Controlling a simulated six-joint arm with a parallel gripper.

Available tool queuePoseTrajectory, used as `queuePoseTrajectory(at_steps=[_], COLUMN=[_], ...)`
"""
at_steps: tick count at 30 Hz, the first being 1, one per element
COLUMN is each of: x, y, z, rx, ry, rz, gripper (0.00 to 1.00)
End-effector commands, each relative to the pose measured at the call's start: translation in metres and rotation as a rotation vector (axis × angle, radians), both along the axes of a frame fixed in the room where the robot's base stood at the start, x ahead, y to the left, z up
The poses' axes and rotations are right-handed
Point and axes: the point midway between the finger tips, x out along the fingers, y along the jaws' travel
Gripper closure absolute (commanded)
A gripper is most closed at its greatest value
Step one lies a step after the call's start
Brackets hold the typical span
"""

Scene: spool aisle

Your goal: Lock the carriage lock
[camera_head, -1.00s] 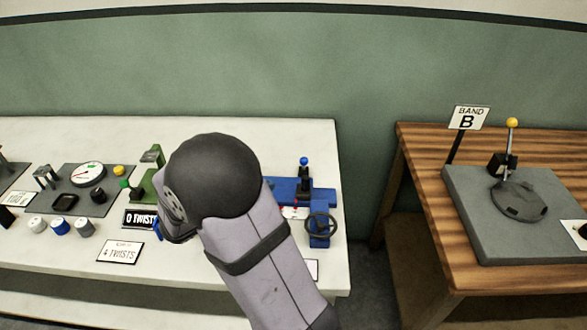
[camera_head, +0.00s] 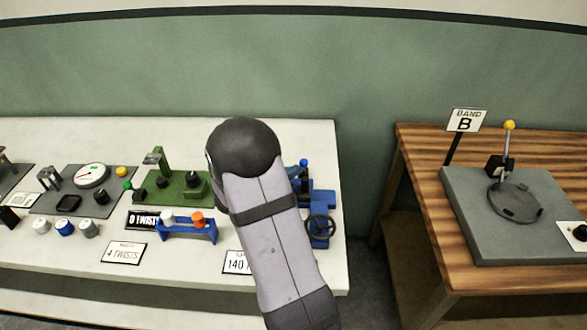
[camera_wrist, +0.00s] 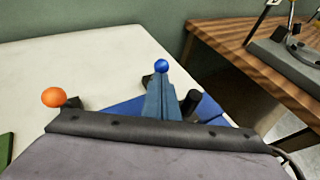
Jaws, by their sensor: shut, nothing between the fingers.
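A blue machine (camera_head: 322,204) stands at the right end of the white table, with a black handwheel (camera_head: 320,228) on its front. An upright lever there carries a blue ball (camera_head: 304,162); I cannot tell whether this is the carriage lock. In the wrist view, the blue ball (camera_wrist: 161,66) shows just beyond the tips of my gripper (camera_wrist: 161,82). The gripper looks shut and empty; whether it touches the ball is unclear. Blue parts of the machine (camera_wrist: 212,110) show behind it.
An orange ball (camera_wrist: 54,97) shows at left in the wrist view. Left of my arm are a green device (camera_head: 178,188), a blue stand (camera_head: 188,232) and a twist sign (camera_head: 124,253). A wooden table (camera_head: 424,190) stands right, across a gap. Bare white tabletop (camera_wrist: 85,62) lies beyond.

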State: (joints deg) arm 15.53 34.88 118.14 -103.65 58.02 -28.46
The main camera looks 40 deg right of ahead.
Motion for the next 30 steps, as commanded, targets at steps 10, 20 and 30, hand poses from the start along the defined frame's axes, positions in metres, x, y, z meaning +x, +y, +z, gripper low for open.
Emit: queuePoseTrajectory(at_steps=[10, 20, 30], x=[0.0006, 0.0018, 0.0037], y=[-0.0023, -0.0038, -0.0057], z=[0.0001, 0.0057, 0.0069], rx=[0.000, 0.019, 0.049], ry=[0.001, 0.020, 0.050], rz=[0.000, -0.001, 0.000], gripper=[1.00, 1.00, 1.00])
